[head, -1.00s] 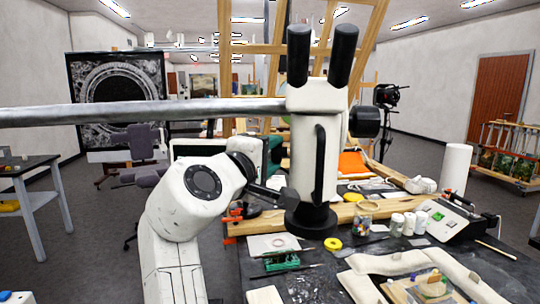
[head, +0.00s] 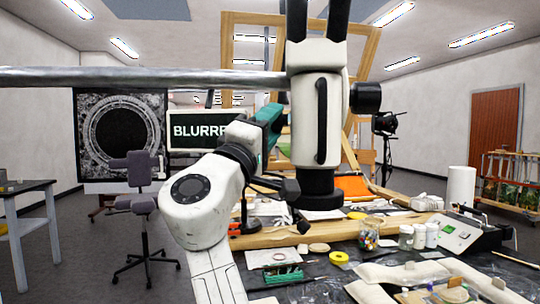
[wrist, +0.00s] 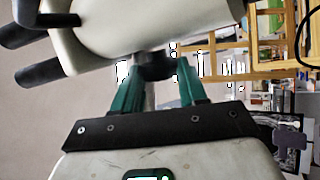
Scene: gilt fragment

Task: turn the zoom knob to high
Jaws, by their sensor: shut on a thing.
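The white stereo microscope (head: 307,120) with black eyepieces hangs from a grey boom above the bench. A black knob (head: 366,97) juts from its right side. In the wrist view, a dark round knob (wrist: 155,66) on the microscope's white body (wrist: 150,30) sits between the green fingers of my gripper (wrist: 152,72). My gripper (head: 276,118) is shut on this knob at the left side of the body in the head view. The knob itself is hidden there. Any zoom marks are not readable.
A dark screen (head: 195,130) behind my arm reads "BLURR", the rest hidden. The grey boom (head: 150,78) crosses above my arm. The bench below holds jars (head: 419,236), a yellow tape roll (head: 339,258) and padded bags. Floor is open at left around a chair (head: 143,205).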

